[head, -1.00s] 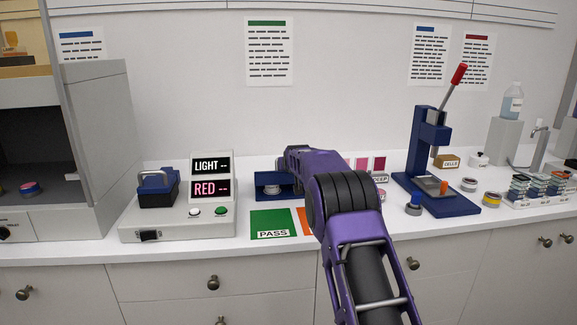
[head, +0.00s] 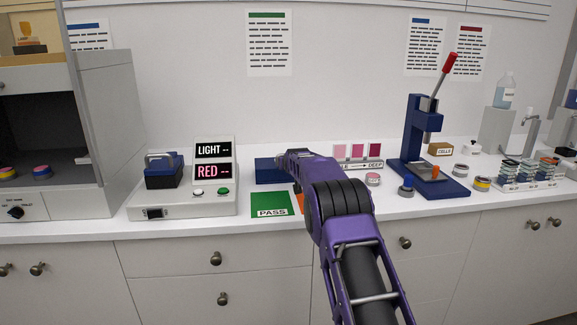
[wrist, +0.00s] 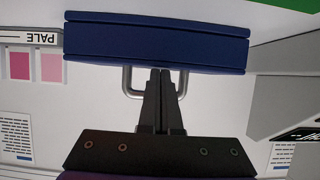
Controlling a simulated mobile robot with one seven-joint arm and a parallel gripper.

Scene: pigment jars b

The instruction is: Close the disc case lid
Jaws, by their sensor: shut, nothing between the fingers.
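The dark blue disc case (head: 268,171) stands on the white counter behind the green PASS mat. In the head view it shows as a plain blue block, with no disc visible. In the wrist view the case (wrist: 150,44) lies across the top, with a metal U-shaped handle (wrist: 127,86) on its wall side. My gripper (wrist: 161,71) is shut and empty, its fingertips at the case edge between the handle's two legs. In the head view my purple arm hides the case's right part and my fingertips. I cannot tell whether the lid is fully flush.
The light meter (head: 183,203) with its blue lidded block stands close on the left. The PASS mat (head: 272,211) lies in front, an orange mat beside it. The PALE-to-DEEP colour strip (head: 358,163) and the blue lever press (head: 425,160) are on the right.

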